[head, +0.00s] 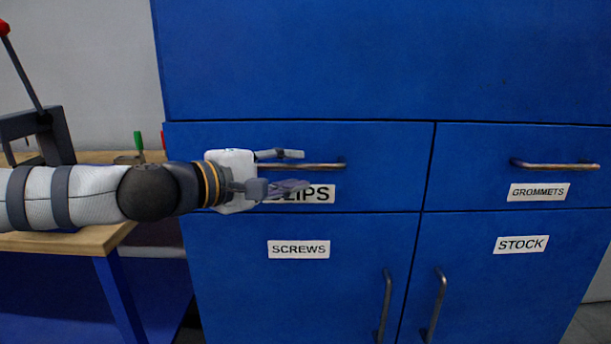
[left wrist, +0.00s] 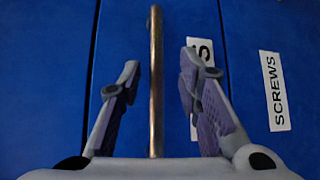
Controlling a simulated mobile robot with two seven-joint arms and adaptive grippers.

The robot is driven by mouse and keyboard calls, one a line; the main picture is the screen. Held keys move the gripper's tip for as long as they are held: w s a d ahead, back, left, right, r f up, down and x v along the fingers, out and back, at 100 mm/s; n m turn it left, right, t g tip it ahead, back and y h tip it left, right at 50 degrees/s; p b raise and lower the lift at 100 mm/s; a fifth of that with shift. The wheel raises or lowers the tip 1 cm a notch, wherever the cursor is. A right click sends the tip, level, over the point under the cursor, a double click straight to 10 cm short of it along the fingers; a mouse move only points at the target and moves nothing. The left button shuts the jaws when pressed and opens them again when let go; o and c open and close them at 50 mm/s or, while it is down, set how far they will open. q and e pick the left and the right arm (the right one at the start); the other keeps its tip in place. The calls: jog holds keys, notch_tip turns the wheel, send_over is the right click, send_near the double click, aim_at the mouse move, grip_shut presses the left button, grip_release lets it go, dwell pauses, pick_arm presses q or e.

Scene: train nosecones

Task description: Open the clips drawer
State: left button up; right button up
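The clips drawer (head: 390,150) is the upper left drawer of the blue cabinet, and it looks shut. Its label is partly hidden behind my left gripper (head: 290,171). The drawer's metal bar handle (head: 320,167) runs sideways, and its left part is hidden by the gripper. In the left wrist view the handle (left wrist: 155,80) passes between the two spread fingers of the left gripper (left wrist: 159,85). Gaps show on both sides of the handle, so the fingers are open around its line and not clamped on it. My right gripper is not in view.
Below is the screws door (head: 300,290); the grommets drawer (head: 500,140) and stock door (head: 510,290) are to the right, all shut. A wooden workbench (head: 100,240) with tools stands at left, under my left arm.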

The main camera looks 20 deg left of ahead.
pick_arm(q)
jog(key=shift+x, duration=1.3)
jog(key=shift+r, duration=0.15)
grip_shut()
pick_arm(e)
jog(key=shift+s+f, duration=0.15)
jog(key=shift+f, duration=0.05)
pick_arm(q)
jog(key=shift+s, duration=0.15)
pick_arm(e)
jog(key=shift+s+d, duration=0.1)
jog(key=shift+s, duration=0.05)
